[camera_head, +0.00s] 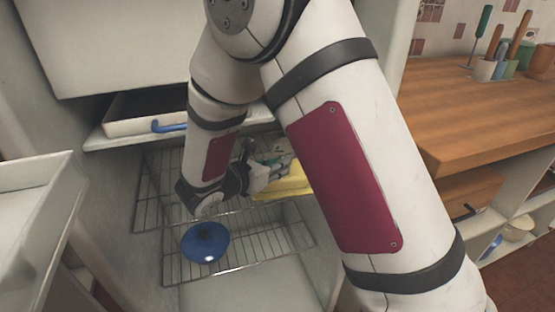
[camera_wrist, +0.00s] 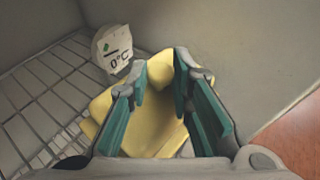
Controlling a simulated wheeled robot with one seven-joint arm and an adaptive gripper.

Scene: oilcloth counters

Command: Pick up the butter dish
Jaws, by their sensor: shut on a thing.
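The yellow butter dish (camera_head: 291,182) is on the wire rack inside the open cabinet in the head view, partly hidden behind my arm. In the wrist view the butter dish (camera_wrist: 152,128) fills the middle, between and below the green-padded fingers. My gripper (camera_wrist: 163,72) is shut on it, with the fingers on either side of its upper part. In the head view my gripper (camera_head: 268,173) reaches in over the dish from the left. The exact contact at the fingertips is partly hidden, and I cannot tell whether the dish is clear of the rack.
A blue bowl (camera_head: 205,243) sits on the lower wire rack (camera_head: 262,247). A white item marked 0°C (camera_wrist: 113,50) stands beyond the dish. A cabinet wall is close on the right in the wrist view. A wooden counter (camera_head: 480,105) stands at the right.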

